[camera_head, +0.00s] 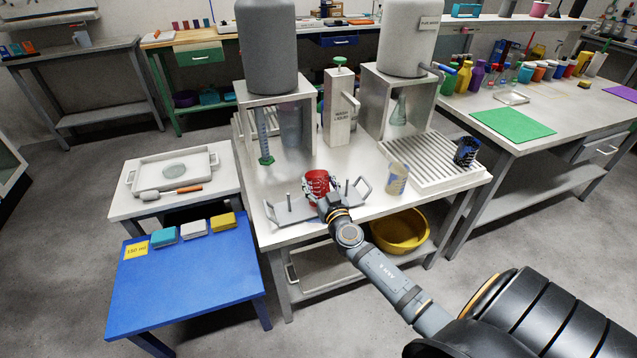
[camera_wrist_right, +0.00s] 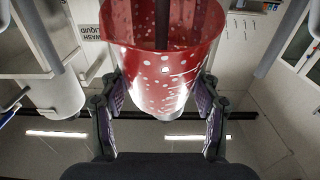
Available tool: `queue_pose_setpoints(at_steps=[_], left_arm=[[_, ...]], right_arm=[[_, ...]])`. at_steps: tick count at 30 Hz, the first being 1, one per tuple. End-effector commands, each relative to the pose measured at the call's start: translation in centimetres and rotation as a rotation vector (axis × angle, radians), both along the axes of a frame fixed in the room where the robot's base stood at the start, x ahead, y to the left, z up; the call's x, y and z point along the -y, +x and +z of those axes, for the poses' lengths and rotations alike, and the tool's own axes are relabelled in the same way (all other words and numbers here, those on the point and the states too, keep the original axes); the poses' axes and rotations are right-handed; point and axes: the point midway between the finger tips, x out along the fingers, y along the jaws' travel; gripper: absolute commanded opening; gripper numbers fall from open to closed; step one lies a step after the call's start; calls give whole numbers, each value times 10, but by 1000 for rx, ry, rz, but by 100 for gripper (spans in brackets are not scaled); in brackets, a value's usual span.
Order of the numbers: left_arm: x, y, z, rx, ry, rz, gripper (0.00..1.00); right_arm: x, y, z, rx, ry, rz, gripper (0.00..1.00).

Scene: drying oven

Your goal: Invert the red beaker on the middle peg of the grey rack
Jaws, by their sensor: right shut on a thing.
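The red beaker (camera_head: 317,182) with white dots is at the middle of the grey rack (camera_head: 298,213), between the two outer pegs. My right gripper (camera_head: 325,201) is shut on it. In the right wrist view, which is upside down, the beaker (camera_wrist_right: 165,70) sits between the fingers of my right gripper (camera_wrist_right: 160,105). Its open mouth faces down, and a dark upright rod, apparently the middle peg (camera_wrist_right: 162,22), shows within it. I cannot tell whether its rim touches the rack. My left gripper is not in view.
A clear beaker (camera_head: 396,179) stands right of the rack, near a ribbed drain tray (camera_head: 432,165) holding a dark blue item (camera_head: 465,151). The wash liquid post (camera_head: 340,110) and two tank stands are behind. A yellow basin (camera_head: 400,232) is below the table.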

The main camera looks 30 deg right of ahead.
Motion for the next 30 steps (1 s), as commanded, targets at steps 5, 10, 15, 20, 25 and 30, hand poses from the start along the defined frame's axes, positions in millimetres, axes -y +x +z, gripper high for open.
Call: queue_pose_setpoints(at_steps=[5, 10, 15, 20, 25, 30], left_arm=[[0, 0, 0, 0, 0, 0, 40], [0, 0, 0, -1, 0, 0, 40], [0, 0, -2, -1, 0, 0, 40], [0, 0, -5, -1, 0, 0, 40], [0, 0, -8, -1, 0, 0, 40], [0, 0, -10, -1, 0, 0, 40]], right_arm=[[0, 0, 0, 0, 0, 0, 22], [0, 0, 0, 0, 0, 0, 22], [0, 0, -2, 0, 0, 0, 22], [0, 0, -4, 1, -1, 0, 22], [0, 0, -5, 1, -1, 0, 22], [0, 0, -7, 1, 0, 0, 22]])
